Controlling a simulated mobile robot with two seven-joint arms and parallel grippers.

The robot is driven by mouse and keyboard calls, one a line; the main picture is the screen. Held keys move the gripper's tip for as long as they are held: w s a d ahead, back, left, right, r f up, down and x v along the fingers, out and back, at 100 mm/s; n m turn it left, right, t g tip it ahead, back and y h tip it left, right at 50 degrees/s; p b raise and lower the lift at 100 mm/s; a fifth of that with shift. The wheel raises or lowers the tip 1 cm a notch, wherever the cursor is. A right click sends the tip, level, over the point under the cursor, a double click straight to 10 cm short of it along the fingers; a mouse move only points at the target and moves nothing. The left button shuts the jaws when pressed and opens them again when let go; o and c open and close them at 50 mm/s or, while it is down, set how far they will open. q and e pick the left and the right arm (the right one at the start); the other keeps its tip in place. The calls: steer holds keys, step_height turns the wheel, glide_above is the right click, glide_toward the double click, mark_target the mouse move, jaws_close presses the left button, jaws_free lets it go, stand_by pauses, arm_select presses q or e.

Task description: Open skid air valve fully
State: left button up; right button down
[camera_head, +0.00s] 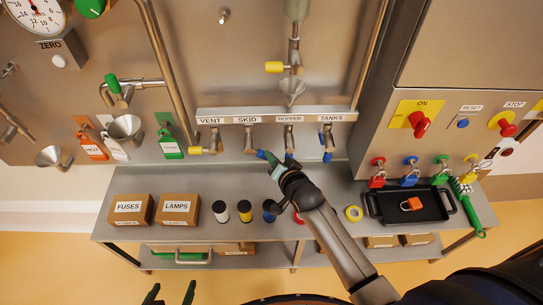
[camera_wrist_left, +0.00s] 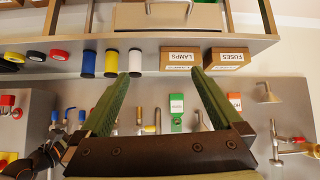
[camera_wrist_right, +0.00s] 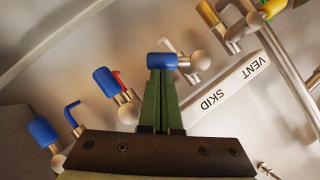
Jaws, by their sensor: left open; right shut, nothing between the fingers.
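The skid valve (camera_head: 249,143) is under the SKID label on the manifold strip. Its blue handle (camera_wrist_right: 160,62) points sideways from the round valve body (camera_wrist_right: 198,60), across the pipe. My right gripper (camera_wrist_right: 160,78) is shut and empty, its fingertips at the blue handle; I cannot tell whether they touch. In the head view, my right gripper (camera_head: 267,160) reaches up to the manifold and partly covers the handle. My left gripper (camera_head: 168,293) is open and empty at the bottom, well away from the valve; its fingers also show in the left wrist view (camera_wrist_left: 163,78).
Beside it are the yellow-handled vent valve (camera_head: 205,149) and the blue-handled tanks valve (camera_head: 328,156). The hopper valve (camera_head: 289,143) is close on the right. Below, a shelf holds a FUSES box (camera_head: 130,209), a LAMPS box (camera_head: 180,209), spools and a black tray (camera_head: 376,206).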

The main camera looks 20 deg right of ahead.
arm_select(q)
steer(key=shift+f, duration=0.15)
arm_select(e)
steer(key=shift+f, duration=0.15)
arm_select(q)
step_height(320, 180, down, 9)
steer(key=w+d+b, duration=0.1)
steer(key=d+b, duration=0.2)
steer(key=b, duration=0.9)
steer(key=shift+w+r+m+h+b, duration=0.15)
steer(key=shift+r+m+h+b, duration=0.05)
steer(key=shift+m+h+b, duration=0.2)
arm_select(e)
steer(key=shift+w+a+f+m+t+y, duration=0.15)
steer(key=shift+a+f+m+t+y, duration=0.4)
steer(key=shift+m, duration=0.65)
steer(key=shift+w+a+f+m+t+y, duration=0.1)
steer(key=shift+a+f+m+t+y, duration=0.25)
steer(key=shift+f+m+t+y, duration=0.5)
steer(key=shift+w+a+f+m+t+y, duration=0.15)
steer(key=shift+a+f+m+t+y, duration=0.45)
steer(key=shift+m, duration=0.95)
arm_select(q)
steer(key=shift+a+r, duration=0.1)
arm_select(e)
steer(key=shift+d+f, duration=0.15)
steer(key=shift+d, duration=0.1)
